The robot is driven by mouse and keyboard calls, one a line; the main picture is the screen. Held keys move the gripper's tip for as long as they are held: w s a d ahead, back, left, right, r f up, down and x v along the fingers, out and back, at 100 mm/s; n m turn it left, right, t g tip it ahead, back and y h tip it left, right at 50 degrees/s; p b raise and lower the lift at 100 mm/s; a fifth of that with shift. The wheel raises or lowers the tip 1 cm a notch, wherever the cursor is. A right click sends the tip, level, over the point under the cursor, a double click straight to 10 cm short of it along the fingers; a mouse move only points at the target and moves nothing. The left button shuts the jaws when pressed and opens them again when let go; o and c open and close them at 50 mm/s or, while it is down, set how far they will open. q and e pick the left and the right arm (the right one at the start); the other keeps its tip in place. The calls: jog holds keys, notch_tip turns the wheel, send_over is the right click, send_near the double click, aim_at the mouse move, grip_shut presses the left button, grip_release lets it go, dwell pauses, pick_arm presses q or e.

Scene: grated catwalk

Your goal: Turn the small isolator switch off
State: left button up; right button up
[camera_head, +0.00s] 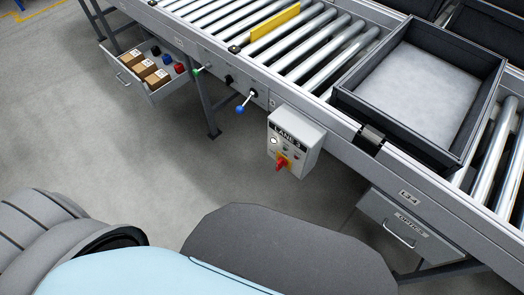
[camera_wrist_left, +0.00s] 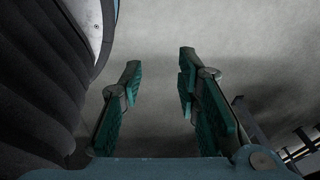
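A red rotary switch handle (camera_head: 281,164) sits on a yellow plate on the lower front of a grey control box (camera_head: 296,141). The box is labelled LANE 3 and hangs on the side rail of the conveyor. The handle looks roughly upright with a slight tilt; whether it stands at on or off is too small to tell. A pale round button and other small controls sit above it. My left gripper (camera_wrist_left: 153,78) shows in the left wrist view, open and empty, with bare floor beyond it. It is apart from the switch. My right gripper is in neither view.
Lever knobs in blue (camera_head: 240,110) and green (camera_head: 196,71) stick out from the rail left of the box. An open drawer (camera_head: 150,85) with cartons juts out further left. A dark tray (camera_head: 425,80) rests on the rollers. The floor before the box is clear.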

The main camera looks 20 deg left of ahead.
pick_arm(q)
jog(key=w+f+m+t+b, duration=0.3)
jog(key=w+m+b, duration=0.2)
jog(key=w, duration=0.4)
jog(key=m+t+h+b, duration=0.95)
jog(key=m+b, duration=1.15)
jog(key=m, duration=1.1)
send_near(277, 164)
jog(key=shift+t+y, duration=0.65)
jog(key=shift+y, duration=0.1)
jog(key=x, duration=0.3)
jog(key=p+x, duration=0.1)
jog(key=x, duration=0.2)
jog(key=d+x, duration=0.1)
jog(key=x, duration=0.2)
jog(key=shift+s+d+f+p, duration=0.1)
jog(key=shift+s+f+p, duration=0.15)
jog(key=shift+f+p, duration=0.15)
jog(key=shift+w+d, duration=0.1)
jog(key=shift+w, duration=0.2)
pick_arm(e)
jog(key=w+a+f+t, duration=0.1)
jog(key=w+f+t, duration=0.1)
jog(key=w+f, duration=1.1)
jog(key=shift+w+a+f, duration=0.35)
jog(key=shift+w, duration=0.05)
